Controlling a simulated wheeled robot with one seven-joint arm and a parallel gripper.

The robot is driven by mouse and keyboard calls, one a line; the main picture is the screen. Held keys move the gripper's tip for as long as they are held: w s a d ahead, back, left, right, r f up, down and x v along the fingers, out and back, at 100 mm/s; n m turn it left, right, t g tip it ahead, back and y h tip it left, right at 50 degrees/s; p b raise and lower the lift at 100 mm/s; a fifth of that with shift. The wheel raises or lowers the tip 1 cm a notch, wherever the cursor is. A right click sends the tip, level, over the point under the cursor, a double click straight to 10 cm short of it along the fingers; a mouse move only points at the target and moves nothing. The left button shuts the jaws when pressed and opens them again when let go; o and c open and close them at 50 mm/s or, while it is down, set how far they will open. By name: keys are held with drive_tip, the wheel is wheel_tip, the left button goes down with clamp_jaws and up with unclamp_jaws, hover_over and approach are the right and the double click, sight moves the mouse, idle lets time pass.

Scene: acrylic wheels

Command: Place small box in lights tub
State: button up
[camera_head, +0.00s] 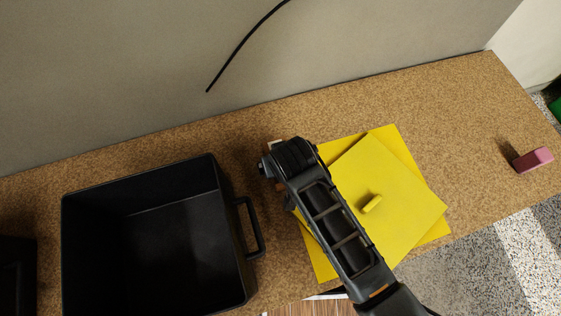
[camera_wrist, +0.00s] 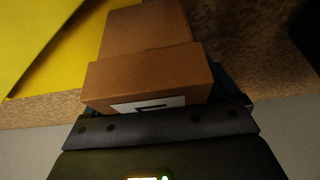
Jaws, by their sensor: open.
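A small brown cardboard box (camera_wrist: 150,75) with a white label fills the middle of the wrist view, right in front of my gripper. In the head view only a pale sliver (camera_head: 275,145), likely the box, shows past my gripper (camera_head: 272,168); the rest is hidden under it. My gripper is open, pointing down at the box. Its fingers are mostly hidden, so whether they touch the box cannot be told. A black tub (camera_head: 228,235) with a side handle stands left of my gripper in the head view. It looks empty, and no label on it shows.
Yellow sheets (camera_head: 410,205) lie overlapping on the brown speckled table (camera_head: 470,120), right of and beneath my arm. A small yellow piece (camera_head: 372,203) is on top. A pink block (camera_head: 533,159) sits far right. A grey wall (camera_head: 120,70) runs behind. Another dark container (camera_head: 18,270) is at far left.

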drive_tip(key=shift+c, duration=0.3)
drive_tip(key=c, duration=1.2)
drive_tip(key=shift+r, duration=0.1)
